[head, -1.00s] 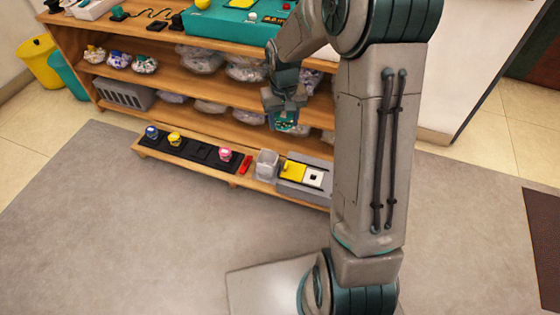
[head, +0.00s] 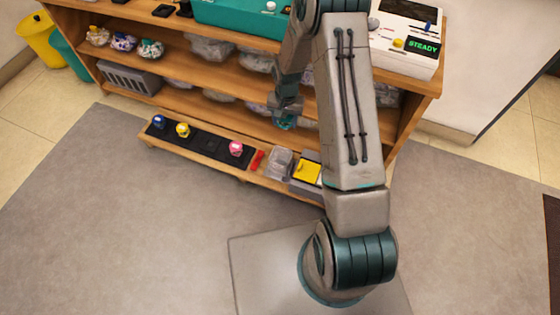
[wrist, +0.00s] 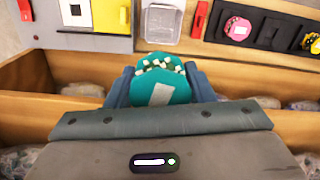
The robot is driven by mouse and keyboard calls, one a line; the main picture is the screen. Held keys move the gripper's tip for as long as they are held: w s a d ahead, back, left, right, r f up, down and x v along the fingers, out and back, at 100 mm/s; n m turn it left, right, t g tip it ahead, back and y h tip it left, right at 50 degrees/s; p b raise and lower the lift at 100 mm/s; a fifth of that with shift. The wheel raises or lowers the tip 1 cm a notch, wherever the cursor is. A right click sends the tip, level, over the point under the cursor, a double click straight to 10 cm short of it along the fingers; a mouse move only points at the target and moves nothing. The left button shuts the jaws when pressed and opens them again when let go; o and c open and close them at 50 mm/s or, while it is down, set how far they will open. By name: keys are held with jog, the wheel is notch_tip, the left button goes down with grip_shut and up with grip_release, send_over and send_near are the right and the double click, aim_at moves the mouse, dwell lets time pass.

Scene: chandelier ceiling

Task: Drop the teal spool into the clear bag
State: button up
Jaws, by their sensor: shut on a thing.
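My gripper (head: 286,122) is shut on the teal spool (wrist: 162,85), which has a pale label and a checkered band. The spool also shows in the head view (head: 284,124), small and partly hidden by the fingers. My gripper holds it in the air in front of the shelves. The clear bag (head: 279,163) looks like an open, see-through, box-shaped pouch on the low front ledge. It also shows in the wrist view (wrist: 172,24), beyond the spool and apart from it.
Beside the bag are a red object (head: 257,161) and a black tray (head: 200,140) with blue, yellow and pink spools and an empty slot. A grey unit with a yellow panel (head: 307,173) stands on the other side. Filled bags (head: 212,47) lie on the shelves behind.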

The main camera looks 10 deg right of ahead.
notch_tip(320, 180, down, 15)
jog(key=s+m+b, duration=0.1)
jog(key=m+b, duration=0.1)
jog(key=b, duration=0.1)
jog(key=shift+f, duration=0.2)
jog(key=shift+d, duration=0.1)
jog(key=o, duration=1.1)
notch_tip(320, 180, up, 14)
jog(key=p, duration=0.4)
